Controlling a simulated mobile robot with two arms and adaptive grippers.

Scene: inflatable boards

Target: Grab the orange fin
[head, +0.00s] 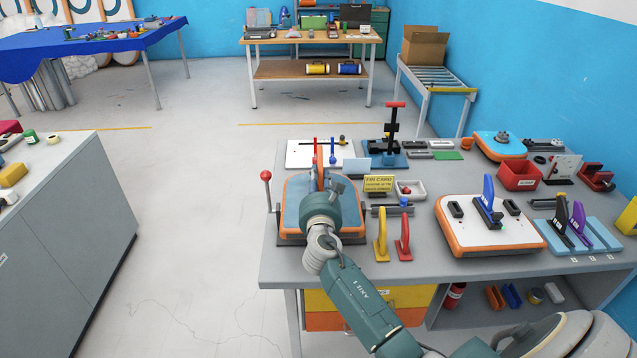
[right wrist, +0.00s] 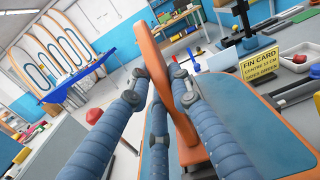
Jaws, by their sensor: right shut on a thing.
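The orange fin (right wrist: 180,118) stands tall between the fingers of my right gripper (right wrist: 163,82) in the right wrist view. The fingers press on it from both sides. Its lower end reaches down toward the blue-topped board piece with orange edges (right wrist: 245,135); whether it touches cannot be told. In the head view only a strip of the orange fin (head: 318,172) shows above my right gripper (head: 322,192), which hides the rest and covers the middle of the board piece (head: 297,210). My left gripper is not in view.
A yellow fin card (head: 379,183) stands right of the board piece on the grey table (head: 345,265). A red-knobbed lever (head: 266,176) is at its left. Yellow (head: 381,240) and red (head: 403,240) fins stand in front. A white board piece (head: 490,230) holds a blue fin (head: 488,195).

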